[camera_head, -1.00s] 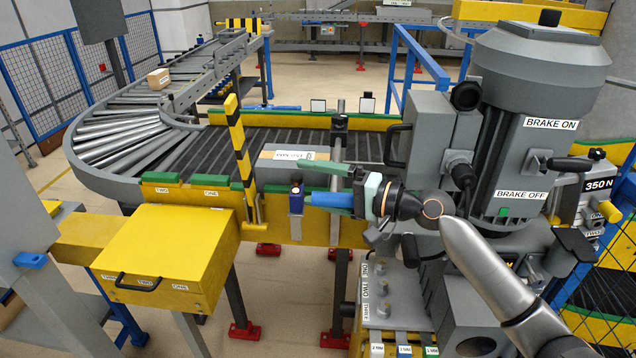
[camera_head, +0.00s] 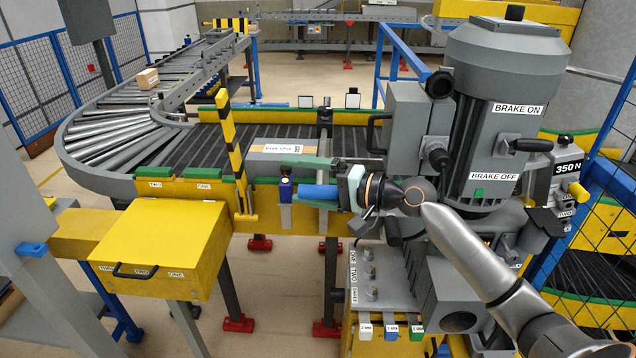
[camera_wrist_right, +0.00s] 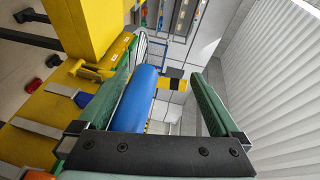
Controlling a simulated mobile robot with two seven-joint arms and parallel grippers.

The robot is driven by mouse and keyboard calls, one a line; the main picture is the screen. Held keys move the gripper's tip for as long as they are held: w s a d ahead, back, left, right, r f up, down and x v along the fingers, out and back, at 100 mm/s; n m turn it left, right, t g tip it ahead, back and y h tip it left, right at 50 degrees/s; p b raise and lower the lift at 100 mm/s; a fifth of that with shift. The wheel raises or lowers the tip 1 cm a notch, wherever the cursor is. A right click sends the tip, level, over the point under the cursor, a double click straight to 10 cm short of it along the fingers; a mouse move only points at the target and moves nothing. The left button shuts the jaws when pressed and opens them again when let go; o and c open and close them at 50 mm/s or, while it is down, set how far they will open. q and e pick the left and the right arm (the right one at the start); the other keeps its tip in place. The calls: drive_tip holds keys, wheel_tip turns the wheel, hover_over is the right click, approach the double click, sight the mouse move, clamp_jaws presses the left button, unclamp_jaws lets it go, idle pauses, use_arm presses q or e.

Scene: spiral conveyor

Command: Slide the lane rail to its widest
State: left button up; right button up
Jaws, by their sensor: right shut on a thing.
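A blue cylindrical handle (camera_head: 318,191) sticks out to the right from a dark blue clamp block (camera_head: 286,189) on the yellow side beam of the conveyor. In the right wrist view the blue handle (camera_wrist_right: 138,98) lies between the green fingers, close to the left one. I cannot clearly make out the lane rail itself; the stretch behind the block is partly covered by my gripper. My left gripper is not in view.
A striped post (camera_head: 232,150) and a yellow cabinet (camera_head: 160,250) stand to the left. A large grey motor (camera_head: 500,95) stands close on the right.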

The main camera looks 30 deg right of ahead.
drive_tip(key=shift+s+d+r+b, duration=0.3)
drive_tip(key=shift+s, duration=0.2)
drive_tip(key=shift+s+d+r+b, duration=0.25)
drive_tip(key=shift+s+d+b, duration=0.05)
drive_tip(key=shift+s, duration=0.15)
drive_tip(key=shift+s+d+f+b, duration=0.15)
drive_tip(key=shift+s+d+b, duration=0.4)
drive_tip(key=shift+s, duration=0.3)
drive_tip(key=shift+s+d+f+b, duration=0.15)
drive_tip(key=shift+s+d+b, duration=0.3)
drive_tip(key=shift+s+d, duration=0.3)
drive_tip(key=b, duration=0.3)
approach(333, 188)
drive_tip(key=shift+a+f, duration=0.3)
drive_tip(key=shift+a, duration=0.25)
drive_tip(key=shift+a+f, duration=0.35)
drive_tip(key=shift+a, duration=0.2)
drive_tip(key=shift+p, duration=0.3)
